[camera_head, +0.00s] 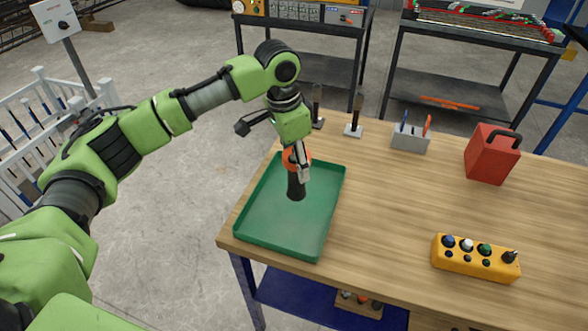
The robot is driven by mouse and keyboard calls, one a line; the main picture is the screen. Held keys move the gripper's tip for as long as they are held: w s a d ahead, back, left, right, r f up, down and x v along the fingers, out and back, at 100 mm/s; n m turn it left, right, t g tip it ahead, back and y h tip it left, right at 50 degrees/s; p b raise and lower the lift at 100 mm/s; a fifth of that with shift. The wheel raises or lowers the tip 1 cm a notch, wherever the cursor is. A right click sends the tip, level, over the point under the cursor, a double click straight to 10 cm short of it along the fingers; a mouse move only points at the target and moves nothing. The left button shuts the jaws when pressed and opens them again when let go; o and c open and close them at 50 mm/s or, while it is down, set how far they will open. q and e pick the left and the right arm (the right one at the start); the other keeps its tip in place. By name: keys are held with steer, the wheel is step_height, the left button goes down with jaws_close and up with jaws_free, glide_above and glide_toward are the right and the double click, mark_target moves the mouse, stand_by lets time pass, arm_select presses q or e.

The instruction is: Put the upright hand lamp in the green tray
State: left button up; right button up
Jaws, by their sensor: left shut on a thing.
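The hand lamp (296,187) has an orange-red head and a dark body and stands upright over the green tray (272,235). My left gripper (302,170) points down and is shut on the lamp at its orange head. The lamp's lower end appears inside the tray, towards its far part; I cannot tell whether it touches the tray floor. The gripper covers part of the lamp's head. The tray lies at the left end of the wooden table and its floor is otherwise empty. My right gripper is not in view.
A yellow control box (474,262) with several knobs sits at the table's front right. A red case (492,155) stands at the back right, beside a grey holder (410,138) with tools. Small stands (353,130) are at the back edge. The middle of the wooden table (390,205) is clear.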

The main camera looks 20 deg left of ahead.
mark_target(296, 191)
arm_select(q)
steer(key=f, duration=0.1)
steer(key=f+p, duration=0.1)
steer(key=f, duration=0.1)
steer(key=shift+w+a+f, duration=0.15)
steer(key=shift+w+a, duration=0.05)
steer(key=shift+a, duration=0.15)
steer(key=shift+f, duration=0.3)
steer(key=o, duration=1.3)
steer(key=shift+f, duration=0.1)
